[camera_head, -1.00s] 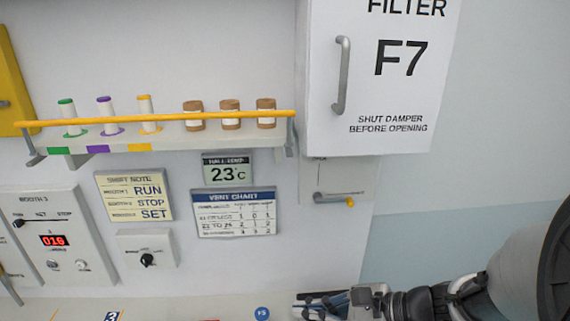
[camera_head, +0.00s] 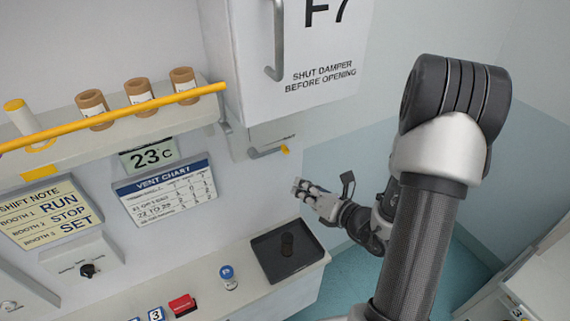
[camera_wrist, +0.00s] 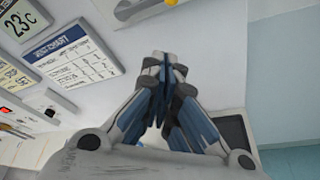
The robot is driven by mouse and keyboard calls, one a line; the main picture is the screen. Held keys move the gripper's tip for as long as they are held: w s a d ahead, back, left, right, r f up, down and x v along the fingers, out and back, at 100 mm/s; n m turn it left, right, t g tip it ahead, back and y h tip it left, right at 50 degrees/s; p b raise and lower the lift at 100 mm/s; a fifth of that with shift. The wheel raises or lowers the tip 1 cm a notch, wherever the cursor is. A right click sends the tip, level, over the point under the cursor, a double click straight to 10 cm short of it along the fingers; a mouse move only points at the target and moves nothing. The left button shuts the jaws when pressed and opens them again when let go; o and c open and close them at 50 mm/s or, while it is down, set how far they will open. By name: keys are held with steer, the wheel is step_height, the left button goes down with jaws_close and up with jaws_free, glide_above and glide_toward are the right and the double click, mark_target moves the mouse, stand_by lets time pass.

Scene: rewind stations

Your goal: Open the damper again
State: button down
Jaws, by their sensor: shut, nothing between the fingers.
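The damper lever (camera_head: 268,151) is a grey handle with a yellow knob at its right end. It sits on a plate under the white filter cabinet (camera_head: 300,60) and lies roughly level in the head view. In the wrist view only part of the lever (camera_wrist: 130,8) and its yellow knob (camera_wrist: 171,2) show at the top edge. My gripper (camera_head: 300,188) is shut and empty. It is below and slightly right of the lever, apart from it, in front of the wall. In the wrist view the fingertips (camera_wrist: 163,62) meet below the knob.
The cabinet door has a grey handle (camera_head: 278,40). A yellow rail (camera_head: 120,116) fronts a shelf with several brown jars at left. Below, the counter holds a black tray (camera_head: 262,262), a blue-topped stamp (camera_head: 228,278) and a red block (camera_head: 182,305). The wall around the lever is clear.

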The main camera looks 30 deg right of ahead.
steer(key=w+p, duration=0.2)
steer(key=w, duration=0.7)
steer(key=shift+w+r+p, duration=0.25)
steer(key=shift+w+p, duration=0.05)
steer(key=shift+p, duration=0.05)
